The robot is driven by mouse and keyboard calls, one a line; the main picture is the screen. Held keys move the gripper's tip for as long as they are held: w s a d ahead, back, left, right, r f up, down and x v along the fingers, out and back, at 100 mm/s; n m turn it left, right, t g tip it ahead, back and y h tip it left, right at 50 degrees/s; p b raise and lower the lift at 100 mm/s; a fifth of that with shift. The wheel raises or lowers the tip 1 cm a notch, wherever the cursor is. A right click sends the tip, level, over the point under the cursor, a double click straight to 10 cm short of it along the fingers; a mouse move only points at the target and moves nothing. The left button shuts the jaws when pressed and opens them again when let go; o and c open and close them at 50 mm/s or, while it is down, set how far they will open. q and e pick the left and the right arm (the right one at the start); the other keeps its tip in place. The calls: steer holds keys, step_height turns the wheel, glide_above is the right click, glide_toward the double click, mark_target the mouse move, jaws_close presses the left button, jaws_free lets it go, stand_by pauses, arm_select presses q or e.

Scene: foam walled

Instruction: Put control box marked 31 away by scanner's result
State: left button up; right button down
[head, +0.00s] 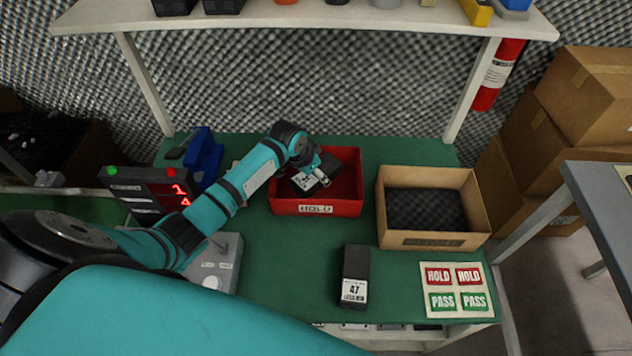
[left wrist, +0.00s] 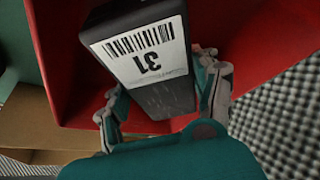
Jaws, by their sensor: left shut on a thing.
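The control box marked 31 (left wrist: 150,60) is black with a white barcode label. My left gripper (left wrist: 165,110) is shut on it, with a finger on each side. In the head view my left gripper (head: 316,178) reaches into the red bin (head: 318,209) labelled HOLD, and the box is partly hidden by the gripper there. I cannot tell if the box touches the bin floor. The scanner's display (head: 150,188) at the left shows red digits, partly covered by my arm. My right gripper is not in view.
A cardboard box (head: 430,240) with dark foam inside stands right of the red bin. A black box marked 47 (head: 355,272) lies on the green bench (head: 290,255). A sheet of HOLD and PASS stickers (head: 457,289) lies at the front right. A shelf (head: 300,16) spans above.

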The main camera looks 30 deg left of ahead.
mark_target(315, 181)
arm_select(q)
step_height(315, 181, down, 4)
steer(key=shift+r, duration=0.1)
stand_by(0.4)
steer(key=o, duration=1.5)
steer(key=shift+f, duration=0.2)
steer(key=shift+s+r, duration=0.1)
steer(key=shift+r, duration=0.25)
steer(key=p+v, duration=0.1)
steer(key=v, duration=1)
steer(key=shift+s+a+r, duration=0.1)
steer(key=shift+r, duration=0.2)
